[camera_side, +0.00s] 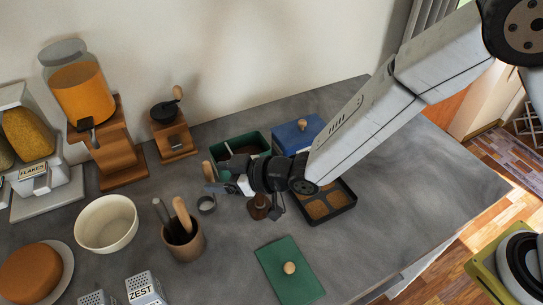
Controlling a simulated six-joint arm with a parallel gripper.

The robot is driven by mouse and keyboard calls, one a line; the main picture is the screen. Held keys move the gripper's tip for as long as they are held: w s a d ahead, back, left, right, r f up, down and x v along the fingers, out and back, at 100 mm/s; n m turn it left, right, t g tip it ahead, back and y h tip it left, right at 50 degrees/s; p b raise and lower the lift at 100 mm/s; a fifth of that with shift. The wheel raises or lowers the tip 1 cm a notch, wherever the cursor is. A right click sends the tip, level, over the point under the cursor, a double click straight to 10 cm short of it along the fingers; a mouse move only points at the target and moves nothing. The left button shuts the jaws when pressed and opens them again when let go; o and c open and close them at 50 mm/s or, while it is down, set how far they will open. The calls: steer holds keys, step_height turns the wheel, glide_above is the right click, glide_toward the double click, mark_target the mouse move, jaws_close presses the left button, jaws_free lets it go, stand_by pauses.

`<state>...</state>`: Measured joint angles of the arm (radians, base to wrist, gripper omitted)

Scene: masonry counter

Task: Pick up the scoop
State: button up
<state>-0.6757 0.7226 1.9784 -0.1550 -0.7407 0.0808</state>
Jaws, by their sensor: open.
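The scoop appears to rest in the open green bin (250,137). A pale metal part (235,161) shows over the bin's dark contents, and a wooden handle (208,171) sticks out at its left front corner. My gripper (215,187) is open, low and just in front of that handle, with its fingers pointing left. Nothing shows between the fingers. I cannot tell whether a finger touches the handle. My gripper and wrist hide part of the bin's front.
A small grey ring (206,205) and a dark brown wooden tool (259,207) stand close below my gripper. A blue-lidded box (298,134) and a black tray (345,206) are right of it. A wooden utensil cup (183,243), cream bowl (106,223) and green lid (288,285) stand nearer.

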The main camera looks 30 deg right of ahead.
mark_target(209, 176)
steer(key=shift+x, duration=1.6)
jaws_close()
